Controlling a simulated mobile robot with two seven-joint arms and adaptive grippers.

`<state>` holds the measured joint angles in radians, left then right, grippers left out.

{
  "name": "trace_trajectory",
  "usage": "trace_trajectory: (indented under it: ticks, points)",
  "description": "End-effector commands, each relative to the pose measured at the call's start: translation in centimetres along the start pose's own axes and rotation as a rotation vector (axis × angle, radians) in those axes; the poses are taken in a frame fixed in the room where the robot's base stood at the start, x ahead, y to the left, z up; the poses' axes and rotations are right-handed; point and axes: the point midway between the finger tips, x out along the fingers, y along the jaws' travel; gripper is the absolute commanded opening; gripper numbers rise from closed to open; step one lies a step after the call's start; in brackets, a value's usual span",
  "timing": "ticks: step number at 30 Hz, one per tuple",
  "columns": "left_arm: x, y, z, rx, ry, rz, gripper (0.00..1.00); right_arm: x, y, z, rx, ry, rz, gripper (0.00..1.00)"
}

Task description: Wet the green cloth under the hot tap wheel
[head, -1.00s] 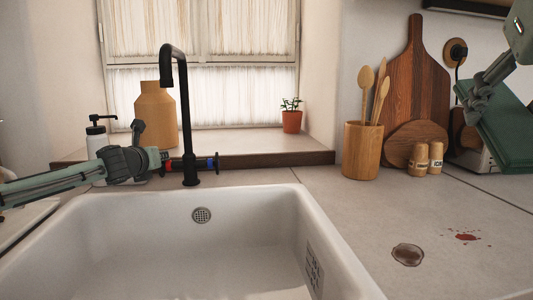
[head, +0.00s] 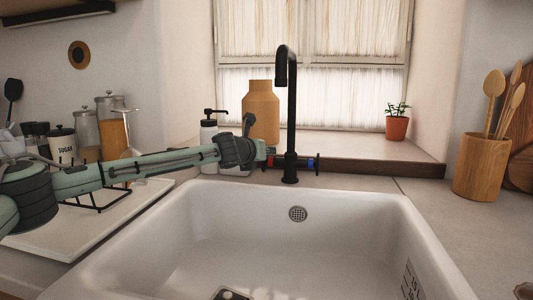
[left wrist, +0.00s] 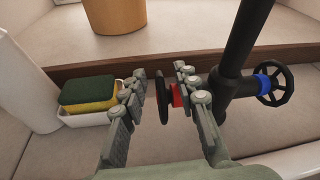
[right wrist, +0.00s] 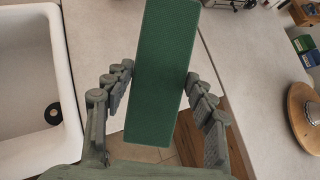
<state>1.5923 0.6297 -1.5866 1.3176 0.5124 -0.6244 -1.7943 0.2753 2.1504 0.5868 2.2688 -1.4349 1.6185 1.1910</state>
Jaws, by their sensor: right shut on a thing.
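The black tap (head: 291,120) stands behind the white sink (head: 150,222). Its red-marked wheel (left wrist: 164,97) is between the fingers of my left gripper (left wrist: 160,73), with gaps on both sides. The left gripper is open and also shows beside the tap in the head view (head: 262,152). The blue-marked wheel (left wrist: 273,86) is on the tap's other side. My right gripper (right wrist: 158,73) is shut on the green cloth (right wrist: 161,50), a flat rectangle held to the right of the sink. The right gripper and cloth are outside the head view. No water shows from the spout.
A soap bottle (head: 209,135) and an ochre vase (head: 261,112) stand near the left gripper. A green and yellow sponge (left wrist: 88,95) sits in a white dish. A utensil pot (head: 482,168) stands at right.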

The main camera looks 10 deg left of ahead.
Motion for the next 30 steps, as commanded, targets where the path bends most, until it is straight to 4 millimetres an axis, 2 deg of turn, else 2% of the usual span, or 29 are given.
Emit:
trace_trajectory:
  ticks: [5,12,18,23,30]
  points:
    - [-2.0,0.1,0.1,-0.001,-0.001,-0.001,0.3,0.0,0.0,0.0,0.0,0.0,0.0,0.33]
    - [-7.2,0.1,0.1,-0.001,-0.002,-0.002,0.3,0.0,0.0,0.0,0.0,0.0,0.0,0.33]
    - [-10.5,0.0,0.1,-0.001,-0.001,-0.002,0.3,0.0,0.0,0.0,0.0,0.0,0.0,0.33]
    - [-11.7,0.0,0.1,-0.001,-0.001,-0.001,0.3,0.0,0.0,0.0,0.0,0.0,0.0,0.33]
    - [-11.9,0.0,0.0,0.0,0.0,-0.001,0.3,0.0,0.0,0.0,0.0,0.0,0.0,0.33]
